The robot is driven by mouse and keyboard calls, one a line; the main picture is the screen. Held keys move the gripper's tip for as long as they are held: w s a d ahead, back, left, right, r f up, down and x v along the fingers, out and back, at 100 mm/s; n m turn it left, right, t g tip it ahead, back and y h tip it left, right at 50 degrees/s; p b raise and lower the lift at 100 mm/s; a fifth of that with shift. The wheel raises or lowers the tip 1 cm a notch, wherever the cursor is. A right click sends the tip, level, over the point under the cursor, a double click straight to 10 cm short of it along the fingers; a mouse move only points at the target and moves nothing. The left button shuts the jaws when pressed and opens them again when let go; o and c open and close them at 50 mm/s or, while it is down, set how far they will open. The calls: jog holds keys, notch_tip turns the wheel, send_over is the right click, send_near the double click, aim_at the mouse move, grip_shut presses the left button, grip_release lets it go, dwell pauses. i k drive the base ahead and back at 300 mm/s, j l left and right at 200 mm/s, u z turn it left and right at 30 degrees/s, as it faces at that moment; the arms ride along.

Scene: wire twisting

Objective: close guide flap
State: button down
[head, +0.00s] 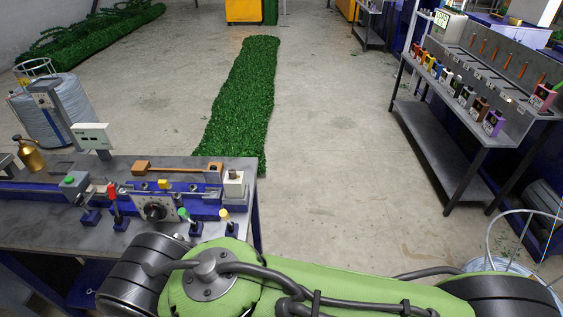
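The twisting machine (158,213) stands on the grey workbench (50,233) at the lower left. It has a blue body, a dial on its front and several coloured levers and knobs. My green arm crosses the bottom of the head view, in front of the bench's near right corner. My gripper is not in view.
A small display box (92,137), a brass bottle (29,155) and a wire spool (58,110) stand at the left. A green strip (243,95) lies on the floor. A grey rack (440,147) with several coloured boxes stands right.

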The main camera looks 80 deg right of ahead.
aim_at(212, 176)
jog(key=k+l+z, duration=0.15)
jog(key=l+z, duration=0.6)
jog(key=k+l+z, duration=0.1)
jog(key=l+z, duration=0.25)
jog(key=i+l+u, duration=0.2)
jog(key=l+u, duration=0.45)
jog(key=l, duration=0.25)
jog(key=i+l+u, duration=0.1)
jog(key=l+u, duration=0.8)
jog(key=l, duration=0.15)
jog(key=l+u, duration=0.45)
jog(key=k+l+u, duration=0.2)
jog(key=l+u, duration=0.65)
jog(key=u, duration=0.15)
